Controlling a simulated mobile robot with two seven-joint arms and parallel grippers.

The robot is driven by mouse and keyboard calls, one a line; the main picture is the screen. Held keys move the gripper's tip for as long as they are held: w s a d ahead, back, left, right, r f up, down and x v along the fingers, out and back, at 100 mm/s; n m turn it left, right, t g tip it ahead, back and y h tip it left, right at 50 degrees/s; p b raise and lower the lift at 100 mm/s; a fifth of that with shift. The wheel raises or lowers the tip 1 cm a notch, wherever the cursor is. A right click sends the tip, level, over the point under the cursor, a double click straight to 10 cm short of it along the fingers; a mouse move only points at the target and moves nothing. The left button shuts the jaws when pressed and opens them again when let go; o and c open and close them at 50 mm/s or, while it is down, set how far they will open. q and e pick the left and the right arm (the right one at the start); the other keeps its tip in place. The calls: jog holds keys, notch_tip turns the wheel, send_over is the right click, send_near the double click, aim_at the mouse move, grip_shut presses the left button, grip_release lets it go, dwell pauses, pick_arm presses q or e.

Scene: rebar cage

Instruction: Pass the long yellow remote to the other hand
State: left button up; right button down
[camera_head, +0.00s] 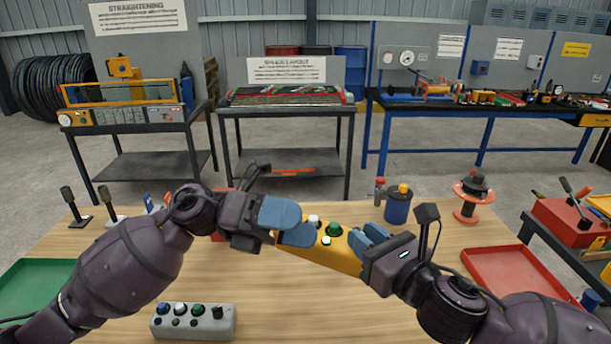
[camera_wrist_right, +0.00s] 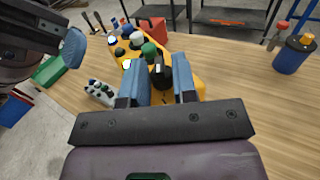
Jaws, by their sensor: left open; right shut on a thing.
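The long yellow remote (camera_head: 335,259), with white, green and other buttons on its top, is held above the wooden table. My right gripper (camera_head: 358,242) is shut on its right part; the fingers hide some of it. In the right wrist view the remote (camera_wrist_right: 201,88) runs away between the fingers of that gripper (camera_wrist_right: 158,76). My left gripper (camera_head: 291,225) is open at the remote's left end, and its blue fingers overlap that end in the head view. In the wrist view the left gripper (camera_wrist_right: 74,50) shows a gap from the remote.
A grey button box (camera_head: 193,322) lies at the table front. A green tray (camera_head: 40,292) is at left, a red tray (camera_head: 507,268) at right. A blue canister (camera_head: 397,209) and a red spool (camera_head: 474,193) stand at the back right. A red object is partly hidden behind my left gripper.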

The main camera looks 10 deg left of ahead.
pick_arm(q)
jog(key=r+m+y, duration=0.1)
jog(key=m, duration=0.1)
jog(key=m+t+y, duration=0.1)
jog(key=m+y, duration=0.9)
jog(key=y, duration=0.2)
send_near(327, 232)
jog(key=shift+s+d+r, duration=0.45)
jog(key=shift+s+r, duration=0.1)
jog(key=shift+m+t+y, duration=0.3)
jog(key=shift+m+y, duration=0.2)
jog(key=shift+y, duration=0.1)
jog(key=x, duration=1.1)
jog(key=shift+w+f, duration=0.15)
jog(key=shift+w, duration=0.2)
